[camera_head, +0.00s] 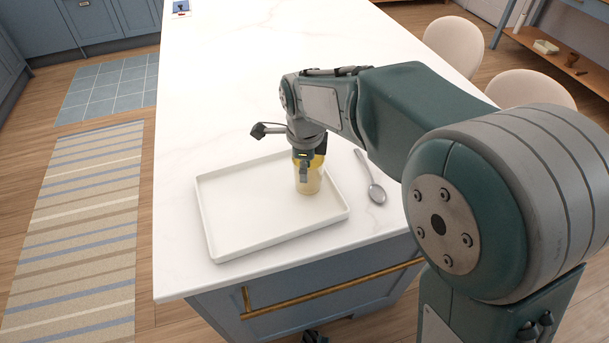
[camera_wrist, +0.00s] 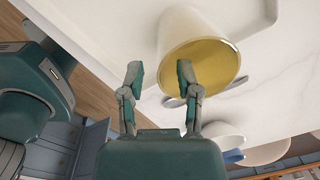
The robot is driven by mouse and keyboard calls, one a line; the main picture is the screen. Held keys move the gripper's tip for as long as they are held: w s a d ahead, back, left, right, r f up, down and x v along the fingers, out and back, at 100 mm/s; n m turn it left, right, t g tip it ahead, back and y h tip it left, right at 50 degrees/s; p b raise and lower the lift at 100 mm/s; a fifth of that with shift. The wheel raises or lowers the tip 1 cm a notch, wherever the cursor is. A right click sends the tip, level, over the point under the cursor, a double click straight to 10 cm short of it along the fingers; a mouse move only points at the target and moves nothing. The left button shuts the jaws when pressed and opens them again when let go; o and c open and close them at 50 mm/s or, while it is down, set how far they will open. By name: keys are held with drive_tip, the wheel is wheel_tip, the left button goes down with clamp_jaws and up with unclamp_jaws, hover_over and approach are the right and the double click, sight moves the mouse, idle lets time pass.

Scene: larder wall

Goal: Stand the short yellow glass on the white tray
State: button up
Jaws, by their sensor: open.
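The short yellow glass (camera_head: 308,183) stands upright inside the white tray (camera_head: 222,246), near its right end. In the wrist view the glass (camera_wrist: 203,50) shows its yellow mouth towards me. My gripper (camera_head: 305,172) is over the glass and hides part of its upper side. In the wrist view my gripper (camera_wrist: 160,75) has its two fingers spread apart with nothing held between them. The right finger overlaps the glass's near rim in the picture; I cannot tell whether it touches. The left finger is clear of the glass. The tray also shows in the wrist view (camera_wrist: 262,22).
A spoon (camera_head: 375,190) lies on the white counter (camera_head: 225,110) just right of the tray. Cream chairs (camera_head: 455,42) stand along the counter's far right side.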

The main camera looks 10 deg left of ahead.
wheel_tip(320, 180, up, 8)
drive_tip(key=shift+s+r, duration=0.25)
drive_tip(key=s+d+r+n+t, duration=0.1)
drive_tip(key=s+d+r+n, duration=0.2)
drive_tip(key=d, duration=0.5)
drive_tip(key=s+d+r+n+t, duration=0.15)
drive_tip(key=d+n, duration=0.25)
drive_tip(key=d, duration=0.4)
drive_tip(key=s+d+f+n+t, duration=0.2)
drive_tip(key=s+d+f+n, duration=0.1)
drive_tip(key=s+d+n, duration=0.6)
drive_tip(key=s+d, duration=0.2)
drive_tip(key=s, duration=0.1)
drive_tip(key=shift+s+d+f+n, duration=0.15)
drive_tip(key=shift+s+f+n, duration=0.15)
drive_tip(key=shift+n, duration=0.1)
